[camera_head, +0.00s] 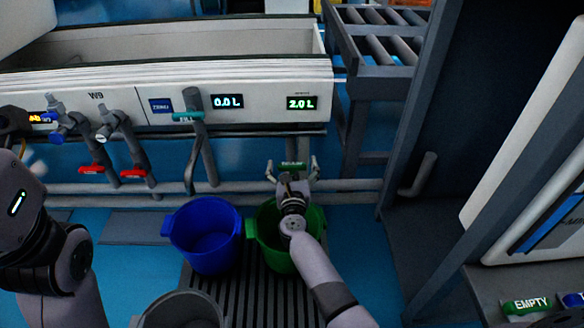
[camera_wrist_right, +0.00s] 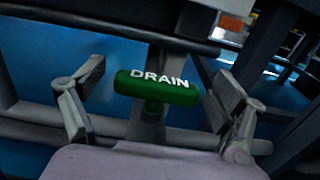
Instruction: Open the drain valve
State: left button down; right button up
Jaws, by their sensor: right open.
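The drain valve has a green horizontal handle (camera_wrist_right: 157,87) marked DRAIN in white, on a grey stem. It is upright and centred between the open fingers of my right gripper (camera_wrist_right: 154,92) in the right wrist view. The fingers are on either side of the handle, apart from it. In the head view the green handle (camera_head: 292,165) shows below the white trough, with my right gripper (camera_head: 292,170) reaching up around it from the front. My left gripper (camera_head: 14,124) is only partly in view at the left edge; its fingers are not clear.
A green bucket (camera_head: 262,238) is below my right gripper, with a blue bucket (camera_head: 206,240) to its left. A teal FILL handle (camera_head: 188,117) and two red handles (camera_head: 133,173) are farther left. A dark cabinet frame (camera_head: 412,130) stands close on the right.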

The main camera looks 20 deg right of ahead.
jog(key=shift+w, duration=0.15)
jog(key=c, duration=1.2)
jog(key=shift+o, duration=0.2)
